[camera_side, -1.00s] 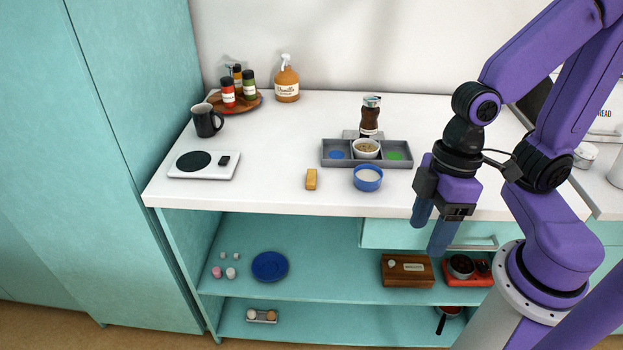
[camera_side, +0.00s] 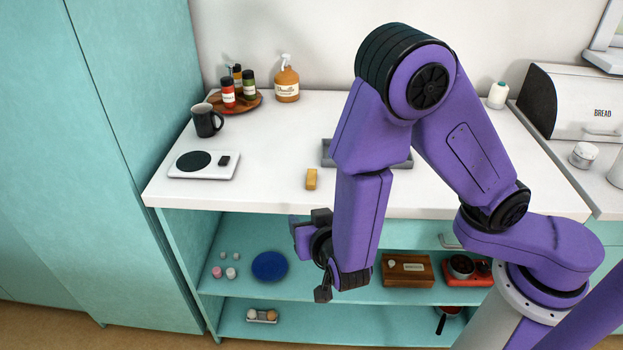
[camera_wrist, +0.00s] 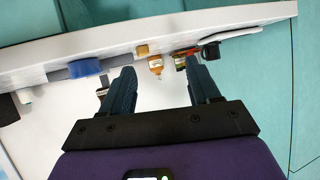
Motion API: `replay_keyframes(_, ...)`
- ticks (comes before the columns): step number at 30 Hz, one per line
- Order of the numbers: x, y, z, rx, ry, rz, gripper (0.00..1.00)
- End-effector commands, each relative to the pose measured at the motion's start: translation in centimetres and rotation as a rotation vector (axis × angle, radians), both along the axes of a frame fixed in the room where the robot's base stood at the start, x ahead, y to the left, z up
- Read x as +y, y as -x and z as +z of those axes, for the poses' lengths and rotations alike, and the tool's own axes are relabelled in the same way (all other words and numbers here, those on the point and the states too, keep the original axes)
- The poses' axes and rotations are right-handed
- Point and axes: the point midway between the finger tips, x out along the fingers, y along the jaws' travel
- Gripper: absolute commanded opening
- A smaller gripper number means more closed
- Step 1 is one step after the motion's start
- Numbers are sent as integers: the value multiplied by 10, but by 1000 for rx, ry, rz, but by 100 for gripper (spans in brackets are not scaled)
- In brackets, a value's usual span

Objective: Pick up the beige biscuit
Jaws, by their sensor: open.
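A small tan-yellow bar (camera_side: 311,179), which looks like the beige biscuit, lies on the white counter close to its front edge. It also shows in the wrist view (camera_wrist: 142,49), which is upside down, as a small block beyond and between my fingertips. My gripper (camera_wrist: 160,68) is open, with two blue fingers spread and nothing between them. In the side view my gripper is in front of the counter, below its edge level in the picture, and its fingers are mostly hidden. It is apart from the bar.
A grey tray (camera_side: 327,158) stands behind the bar, mostly hidden by my arm. The blue bowl (camera_wrist: 86,68) shows in the wrist view. A scale (camera_side: 205,165), black mug (camera_side: 206,121) and orange bottle (camera_side: 287,80) stand farther left. Shelves below hold a blue plate (camera_side: 270,266).

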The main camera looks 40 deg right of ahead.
Motion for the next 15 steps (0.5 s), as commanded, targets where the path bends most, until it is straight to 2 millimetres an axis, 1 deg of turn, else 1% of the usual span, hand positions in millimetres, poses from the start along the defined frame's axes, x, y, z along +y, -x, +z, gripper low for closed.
replay_keyframes(1, -6, 4, 3, -35, 47, -37, 61)
replay_keyframes(4, -16, 9, 10, -90, 110, -93, 61)
replay_keyframes(8, -23, 9, 14, -119, 143, -122, 61)
replay_keyframes(11, -31, -1, 10, -121, 144, -126, 61)
replay_keyframes(15, -45, -22, 2, -118, 144, -126, 61)
